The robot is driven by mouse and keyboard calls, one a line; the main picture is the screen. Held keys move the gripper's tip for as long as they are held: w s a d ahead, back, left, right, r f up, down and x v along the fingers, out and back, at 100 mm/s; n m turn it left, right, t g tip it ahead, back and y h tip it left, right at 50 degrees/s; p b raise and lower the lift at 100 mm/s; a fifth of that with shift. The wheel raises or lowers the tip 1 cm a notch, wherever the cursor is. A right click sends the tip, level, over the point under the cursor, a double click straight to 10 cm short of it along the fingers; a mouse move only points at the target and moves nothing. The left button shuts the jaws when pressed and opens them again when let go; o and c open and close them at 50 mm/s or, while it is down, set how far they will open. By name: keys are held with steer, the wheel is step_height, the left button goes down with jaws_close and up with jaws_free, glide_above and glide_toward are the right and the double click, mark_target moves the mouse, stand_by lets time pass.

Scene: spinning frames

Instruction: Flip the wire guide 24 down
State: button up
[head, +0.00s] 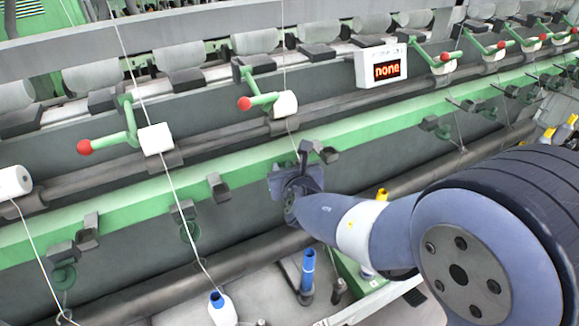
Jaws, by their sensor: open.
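My gripper (316,153) is at the green rail (258,158) in the middle of the head view. Its fingers are small and dark, apart, and close to a dark block on the rail. The wire guides are small dark blocks with green loops along this rail. One guide (187,212) is left of my gripper and another guide (63,255) is at the far left. I cannot read any number, so I cannot tell which guide is 24. The guide nearest my gripper is mostly hidden by my wrist, and contact is unclear.
Green levers with red knobs (244,104) stick out above the rail. Below stand a white bobbin with a blue top (221,308) and a blue tube (308,270). White threads run down left of my arm.

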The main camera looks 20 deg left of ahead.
steer(key=shift+c, duration=0.4)
steer(key=shift+d, duration=0.1)
jaws_close()
steer(key=shift+f, duration=0.15)
steer(key=shift+f+b, duration=0.25)
steer(key=shift+b, duration=0.9)
steer(key=shift+s+f+y+b, duration=0.15)
steer(key=shift+y+b, duration=0.15)
steer(key=shift+b, duration=0.8)
steer(key=b, duration=0.3)
steer(key=shift+s+d+t, duration=0.15)
steer(key=shift+d+t, duration=0.05)
steer(key=shift+t, duration=0.2)
steer(key=shift+r, duration=0.25)
